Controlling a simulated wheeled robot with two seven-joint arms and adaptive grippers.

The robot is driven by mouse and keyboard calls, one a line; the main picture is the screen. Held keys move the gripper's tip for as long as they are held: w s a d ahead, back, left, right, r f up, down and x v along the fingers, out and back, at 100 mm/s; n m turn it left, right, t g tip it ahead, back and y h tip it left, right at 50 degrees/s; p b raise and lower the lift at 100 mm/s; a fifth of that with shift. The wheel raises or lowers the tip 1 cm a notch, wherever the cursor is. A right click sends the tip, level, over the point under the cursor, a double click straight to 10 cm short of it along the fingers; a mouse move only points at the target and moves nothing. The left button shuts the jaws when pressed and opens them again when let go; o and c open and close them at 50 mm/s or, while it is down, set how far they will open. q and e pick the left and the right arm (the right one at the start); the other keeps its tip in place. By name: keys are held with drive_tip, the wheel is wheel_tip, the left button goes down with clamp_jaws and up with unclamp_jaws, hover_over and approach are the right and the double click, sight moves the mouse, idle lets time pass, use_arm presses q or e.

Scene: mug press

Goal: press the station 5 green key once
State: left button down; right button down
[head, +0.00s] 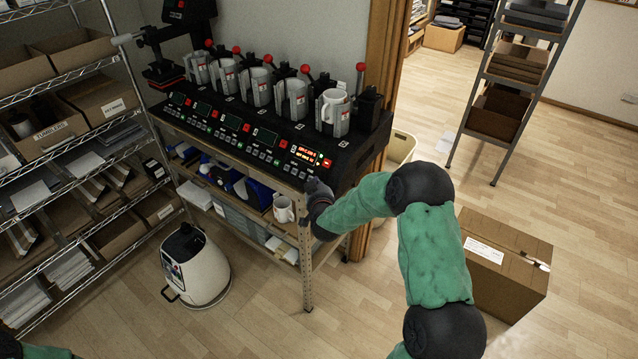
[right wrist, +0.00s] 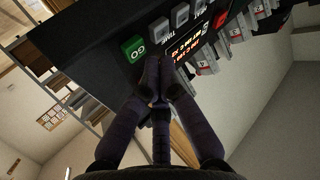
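The station 5 green key (right wrist: 134,48), marked GO, shows in the right wrist view at the upper left, beside a row of grey keys. Station 5 is the rightmost station in the head view, and its display (head: 305,153) is lit. A white mug (head: 335,106) sits in that station's press. My right gripper (right wrist: 158,65) has its fingers together and empty, with the tips just right of and below the green key in the right wrist view. I cannot tell whether they touch the panel. In the head view it (head: 316,190) is at the bench's front right corner. My left gripper is out of view.
The press row stands on a bench (head: 255,179) with a lower shelf holding a white mug (head: 283,208). Wire shelving (head: 75,150) is on the left. A white canister (head: 194,266) and a cardboard box (head: 505,262) stand on the floor.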

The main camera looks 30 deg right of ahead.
idle(0.3)
drive_tip(key=a+r, duration=0.1)
drive_tip(key=s+a+r+p, duration=0.1)
drive_tip(key=a+r+p, duration=0.1)
drive_tip(key=shift+s+a+r, duration=0.2)
drive_tip(key=shift+s, duration=0.05)
idle(0.9)
